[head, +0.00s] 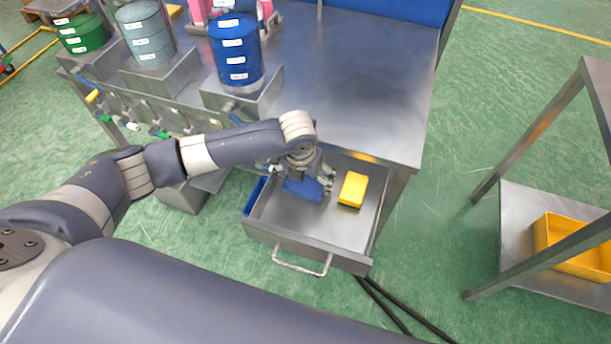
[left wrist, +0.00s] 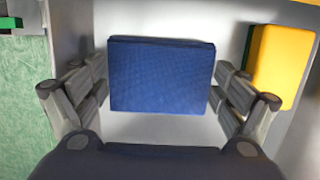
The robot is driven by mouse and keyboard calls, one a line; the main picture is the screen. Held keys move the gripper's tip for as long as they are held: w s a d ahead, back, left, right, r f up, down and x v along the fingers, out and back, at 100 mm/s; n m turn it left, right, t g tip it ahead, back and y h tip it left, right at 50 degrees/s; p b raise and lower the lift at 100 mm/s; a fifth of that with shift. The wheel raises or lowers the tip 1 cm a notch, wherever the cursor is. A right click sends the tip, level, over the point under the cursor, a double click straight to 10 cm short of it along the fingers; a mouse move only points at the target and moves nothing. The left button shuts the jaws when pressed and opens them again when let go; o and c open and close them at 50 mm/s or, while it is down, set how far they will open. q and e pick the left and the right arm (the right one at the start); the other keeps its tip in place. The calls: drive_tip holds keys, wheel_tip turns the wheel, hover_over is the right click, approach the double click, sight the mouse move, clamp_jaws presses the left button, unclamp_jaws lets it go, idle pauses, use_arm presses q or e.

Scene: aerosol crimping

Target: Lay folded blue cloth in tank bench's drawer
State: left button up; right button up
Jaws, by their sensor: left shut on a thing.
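The folded blue cloth (head: 303,189) is between the fingers of my left gripper (head: 304,182), in or just above the open drawer (head: 336,226) of the tank bench (head: 365,112). In the left wrist view the cloth (left wrist: 160,76) is a flat blue rectangle with a finger on each side, and my left gripper (left wrist: 160,95) is shut on it. The pale drawer floor (left wrist: 165,128) shows around it. I cannot tell whether the cloth touches the floor. My right gripper is not in view.
A yellow block (head: 353,189) lies in the drawer right of the cloth; it also shows in the left wrist view (left wrist: 278,65). Blue (head: 236,52), grey (head: 146,33) and green (head: 82,34) tanks stand on the bench. A metal rack with a yellow bin (head: 560,240) stands at right.

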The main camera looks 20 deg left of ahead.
sight(303, 188)
use_arm(q)
drive_tip(key=shift+f, duration=0.15)
drive_tip(key=o, duration=0.7)
drive_tip(key=v, duration=1.2)
